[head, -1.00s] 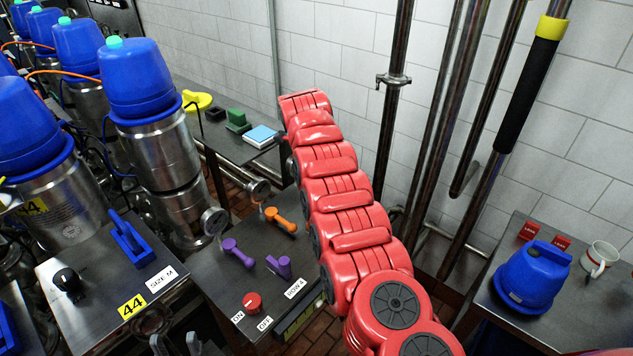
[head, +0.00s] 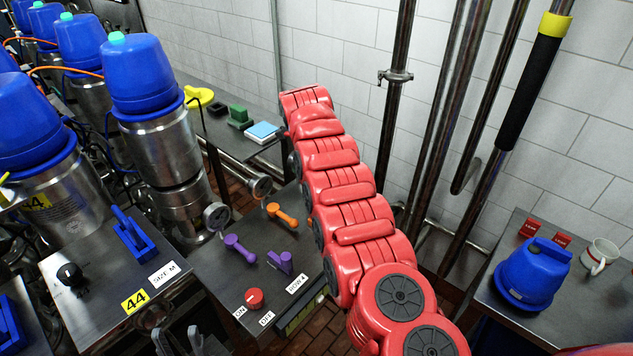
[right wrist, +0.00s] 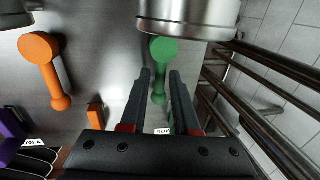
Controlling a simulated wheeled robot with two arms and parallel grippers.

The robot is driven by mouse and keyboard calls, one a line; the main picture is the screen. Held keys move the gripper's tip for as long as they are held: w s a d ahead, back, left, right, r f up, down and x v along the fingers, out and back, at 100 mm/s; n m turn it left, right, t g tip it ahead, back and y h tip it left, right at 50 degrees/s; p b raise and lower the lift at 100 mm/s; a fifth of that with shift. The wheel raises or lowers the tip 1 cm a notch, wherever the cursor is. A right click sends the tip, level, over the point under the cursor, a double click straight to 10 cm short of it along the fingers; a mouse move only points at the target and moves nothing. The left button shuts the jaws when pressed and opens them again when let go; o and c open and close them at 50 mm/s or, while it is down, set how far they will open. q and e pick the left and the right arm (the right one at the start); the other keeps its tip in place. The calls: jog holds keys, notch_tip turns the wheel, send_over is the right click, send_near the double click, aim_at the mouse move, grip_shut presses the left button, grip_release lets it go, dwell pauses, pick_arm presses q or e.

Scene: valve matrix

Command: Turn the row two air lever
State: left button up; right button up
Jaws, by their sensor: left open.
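A green lever (right wrist: 158,80) with a round end shows in the right wrist view, below a metal cylinder. My right gripper (right wrist: 160,73) has its two black fingers apart, one on each side of the green handle, with gaps visible. A label (right wrist: 163,131) starting "ROW" is partly hidden by the gripper, so I cannot read its number. In the head view my right arm hides the green lever and the right gripper. An orange lever (head: 282,216) and purple levers (head: 240,249) are on the metal panel near a ROW 4 label (head: 297,285). My left gripper (head: 178,337) is open at the bottom edge.
A red knob (head: 255,298) marked ON and OFF is on the panel's front. Blue-capped metal cylinders (head: 155,125) stand at the left. Vertical pipes (head: 393,120) run along the white tiled wall. A blue container (head: 532,275) and a mug (head: 600,256) are on the right table.

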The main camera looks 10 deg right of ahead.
jog(key=shift+r, duration=0.4)
notch_tip(320, 180, up, 16)
jog(key=s+a+p, duration=0.2)
jog(key=p, duration=0.3)
jog(key=shift+a+r+p, duration=0.15)
jog(key=shift+a+p, duration=0.2)
